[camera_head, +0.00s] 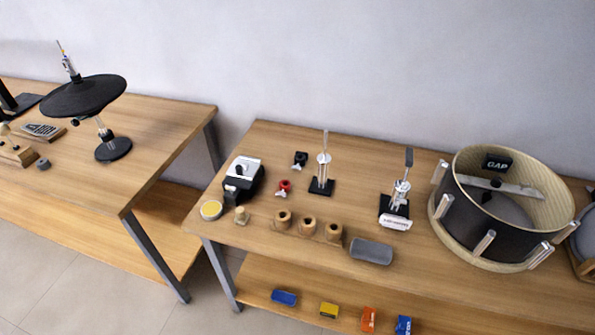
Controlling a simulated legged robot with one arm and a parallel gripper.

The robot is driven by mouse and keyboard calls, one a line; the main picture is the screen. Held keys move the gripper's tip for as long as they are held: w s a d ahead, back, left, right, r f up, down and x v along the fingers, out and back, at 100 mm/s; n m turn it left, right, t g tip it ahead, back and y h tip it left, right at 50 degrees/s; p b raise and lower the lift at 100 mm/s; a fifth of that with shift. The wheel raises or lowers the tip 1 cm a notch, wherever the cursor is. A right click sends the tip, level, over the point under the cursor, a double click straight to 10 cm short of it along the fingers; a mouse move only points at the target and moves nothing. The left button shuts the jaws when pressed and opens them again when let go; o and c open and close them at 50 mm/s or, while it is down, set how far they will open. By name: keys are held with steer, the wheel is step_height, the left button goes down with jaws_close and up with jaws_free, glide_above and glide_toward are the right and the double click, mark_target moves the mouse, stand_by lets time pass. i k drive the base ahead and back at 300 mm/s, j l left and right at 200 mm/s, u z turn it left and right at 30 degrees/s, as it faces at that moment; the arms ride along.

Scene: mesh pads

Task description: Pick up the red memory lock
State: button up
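A small red object (283,187) with a dark part on it, which looks like the red memory lock, sits on the wooden table top. It lies between a black and white device on its left and a metal stand on its right. A similar black piece (300,159) sits just behind it. My gripper is not in view.
The black and white device (243,180), metal stand (322,180), second stand (397,197) and wooden holder (307,228) surround the red piece. A large drum shell (470,220) stands at right. Coloured boxes (329,310) lie on the lower shelf. A gap separates the left table (150,130).

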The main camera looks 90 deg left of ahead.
mark_target(285, 184)
steer(key=u, duration=3.25)
